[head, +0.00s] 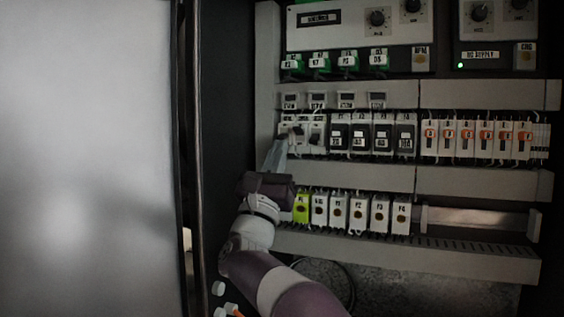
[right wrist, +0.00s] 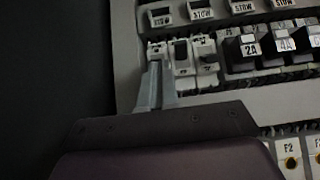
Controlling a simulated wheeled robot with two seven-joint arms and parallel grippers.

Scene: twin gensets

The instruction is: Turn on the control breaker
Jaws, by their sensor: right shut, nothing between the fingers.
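My right gripper (head: 281,148) is shut and empty, its narrow grey fingers pointing up at the left end of the middle breaker row. In the right wrist view the closed fingertips (right wrist: 157,72) are at the lower part of the leftmost white breaker (right wrist: 157,48); I cannot tell whether they touch it. Two more small white breakers stand beside it, one with a dark toggle (right wrist: 181,52) and one (right wrist: 205,52) further right. The labels are too small to show which is the control breaker. The fingers partly hide the leftmost breaker's front. My left gripper is out of view.
Black breakers (head: 359,136) and orange-marked units (head: 475,137) continue the row to the right. Grey wire ducts (head: 350,174) run above and below it. White fuse holders (head: 358,212) stand below. A pale cabinet door (head: 90,150) fills the left.

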